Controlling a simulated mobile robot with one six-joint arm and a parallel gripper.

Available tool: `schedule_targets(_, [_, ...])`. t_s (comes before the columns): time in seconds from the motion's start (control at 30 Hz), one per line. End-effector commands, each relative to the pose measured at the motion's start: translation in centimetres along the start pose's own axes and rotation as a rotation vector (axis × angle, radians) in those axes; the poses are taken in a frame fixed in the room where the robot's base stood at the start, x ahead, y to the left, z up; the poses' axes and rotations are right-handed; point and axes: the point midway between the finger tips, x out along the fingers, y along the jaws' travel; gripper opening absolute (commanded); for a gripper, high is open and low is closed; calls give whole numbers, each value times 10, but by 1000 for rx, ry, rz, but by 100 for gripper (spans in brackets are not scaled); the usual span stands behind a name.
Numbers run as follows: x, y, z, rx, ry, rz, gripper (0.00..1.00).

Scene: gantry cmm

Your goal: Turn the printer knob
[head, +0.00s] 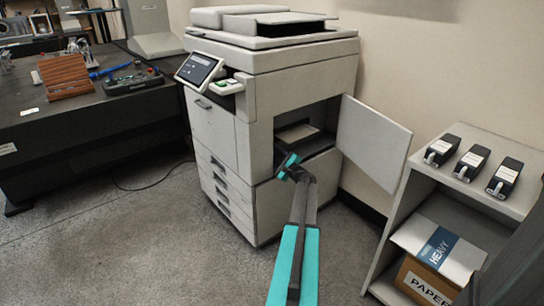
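The printer (290,62) is a large off-white floor copier in the middle of the head view. Its side door (374,142) stands open to the right, showing a dark compartment (312,125) with a pale sheet or tray (297,132) inside. I cannot make out a knob; it may be hidden inside the compartment or behind my gripper. My gripper (287,163), with teal parts, is at the lower left edge of the opening. I cannot tell whether its fingers are open or touch the printer.
A grey shelf (403,198) at right holds three black toner-like cartridges (471,162) on top, with a "HEAVY" package (438,248) and a "PAPER" box (425,285) below. A dark table (60,128) stands at left. The floor in front of the printer is clear apart from a cable.

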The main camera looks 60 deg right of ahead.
Motion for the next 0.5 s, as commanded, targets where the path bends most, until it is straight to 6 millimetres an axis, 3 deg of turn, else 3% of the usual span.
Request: schedule_targets(0.5, [-12, -2, -3, 0, 8, -4, 54])
